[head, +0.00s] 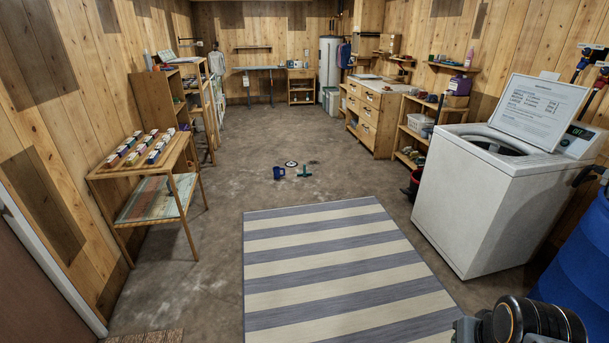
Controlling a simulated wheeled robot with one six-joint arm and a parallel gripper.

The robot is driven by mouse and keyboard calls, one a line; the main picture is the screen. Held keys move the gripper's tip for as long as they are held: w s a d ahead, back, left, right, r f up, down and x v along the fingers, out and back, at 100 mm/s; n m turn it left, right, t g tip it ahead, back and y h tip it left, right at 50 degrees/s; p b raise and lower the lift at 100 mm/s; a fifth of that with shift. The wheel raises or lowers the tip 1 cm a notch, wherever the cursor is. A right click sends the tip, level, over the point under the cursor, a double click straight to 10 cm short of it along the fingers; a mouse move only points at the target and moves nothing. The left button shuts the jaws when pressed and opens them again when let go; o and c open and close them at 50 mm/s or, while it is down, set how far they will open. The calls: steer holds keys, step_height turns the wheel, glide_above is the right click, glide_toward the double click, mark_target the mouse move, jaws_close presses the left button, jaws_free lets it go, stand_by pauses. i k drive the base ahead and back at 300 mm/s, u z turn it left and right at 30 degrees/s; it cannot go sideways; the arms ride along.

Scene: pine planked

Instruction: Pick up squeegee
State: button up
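A small teal T-shaped thing (304,172), which looks like the squeegee, lies on the concrete floor beyond the far edge of the striped rug. It is small and far off, so its details are hard to tell. A dark blue mug (279,173) stands just left of it, apart from it. A round white-and-dark disc (291,164) lies just behind them. A dark part of my own arm shows at the bottom right, but the fingers of my gripper are not in view.
The striped rug (340,270) lies flat ahead, with clear floor around the small things. A wooden side table (135,172) stands left. A white washing machine (490,215) and a blue barrel (580,265) stand right. Drawers (372,120) and shelves stand farther back.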

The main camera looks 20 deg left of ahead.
mark_target(304, 174)
steer(key=u, duration=0.15)
steer(key=i, duration=1.15)
steer(key=u, duration=0.45)
steer(key=i, duration=2.3)
steer(key=u, duration=0.55)
steer(key=i, duration=2.25)
steer(key=u, duration=0.2)
steer(key=i, duration=2)
